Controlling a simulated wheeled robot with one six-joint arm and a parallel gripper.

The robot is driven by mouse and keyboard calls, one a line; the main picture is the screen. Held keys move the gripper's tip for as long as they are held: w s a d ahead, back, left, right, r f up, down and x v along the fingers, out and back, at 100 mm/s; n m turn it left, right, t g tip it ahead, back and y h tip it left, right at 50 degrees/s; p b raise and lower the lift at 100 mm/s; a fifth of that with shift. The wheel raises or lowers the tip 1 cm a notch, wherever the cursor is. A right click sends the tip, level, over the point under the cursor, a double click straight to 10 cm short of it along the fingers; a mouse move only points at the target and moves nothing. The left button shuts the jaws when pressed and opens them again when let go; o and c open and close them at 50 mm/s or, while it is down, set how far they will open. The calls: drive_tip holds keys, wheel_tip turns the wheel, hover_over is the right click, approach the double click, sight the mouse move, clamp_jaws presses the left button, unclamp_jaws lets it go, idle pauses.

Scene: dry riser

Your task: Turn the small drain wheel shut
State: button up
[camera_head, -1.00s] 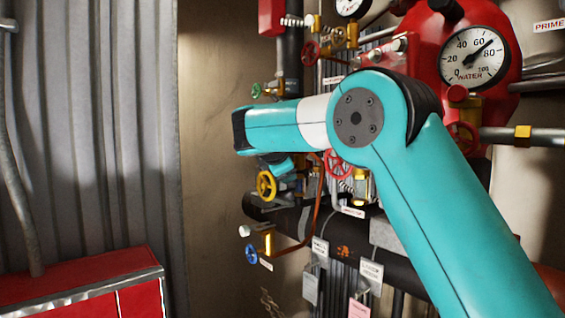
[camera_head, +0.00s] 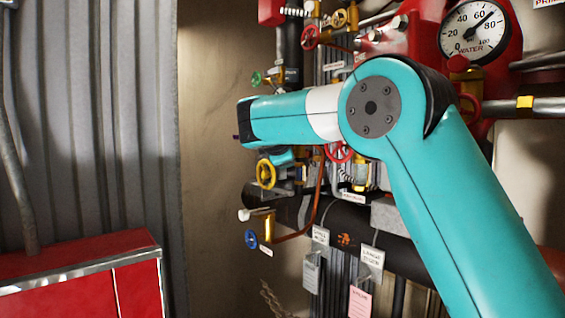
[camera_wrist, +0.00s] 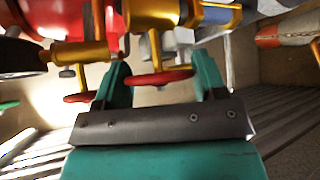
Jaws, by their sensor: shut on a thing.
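In the wrist view, a small red handwheel (camera_wrist: 160,77) sits on a brass valve body (camera_wrist: 152,17), between the two teal fingers of my gripper (camera_wrist: 161,70). The fingers are closed on its rim from both sides. The wheel is seen nearly edge-on, so its turn angle cannot be told. In the head view my arm hides my gripper and whatever it holds. I cannot tell by a readable label which valve is the drain.
A second red wheel (camera_wrist: 80,97) hangs left of my gripper. In the head view, yellow (camera_head: 266,174), blue (camera_head: 251,239), green (camera_head: 256,79) and red (camera_head: 338,152) wheels crowd around dark pipes. A red cabinet (camera_head: 80,285) stands at lower left, before a corrugated wall (camera_head: 90,130).

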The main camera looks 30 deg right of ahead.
drive_tip(key=f+m+t+b, duration=0.1)
drive_tip(key=b, duration=0.3)
drive_tip(key=shift+m+t+h, duration=0.3)
drive_tip(key=shift+t, duration=0.1)
drive_tip(key=m+t+h+b, duration=0.1)
drive_tip(key=m+t+b, duration=0.1)
drive_tip(key=b, duration=0.4)
drive_tip(key=m+t+h+b, duration=0.1)
drive_tip(key=m+h+b, duration=0.1)
drive_tip(key=m+b, duration=0.1)
drive_tip(key=shift+r+t+b, duration=0.1)
drive_tip(key=shift+t+b, duration=0.2)
drive_tip(key=shift+b, duration=0.15)
drive_tip(key=shift+r+m+t+h+b, duration=0.2)
drive_tip(key=shift+m+t+h+b, duration=0.1)
drive_tip(key=shift+m+h+b, duration=0.55)
drive_tip(key=shift+r+m, duration=0.1)
drive_tip(key=shift+m, duration=0.35)
drive_tip(key=o, duration=0.6)
drive_tip(key=shift+s+b, duration=0.1)
drive_tip(key=shift+b, duration=0.25)
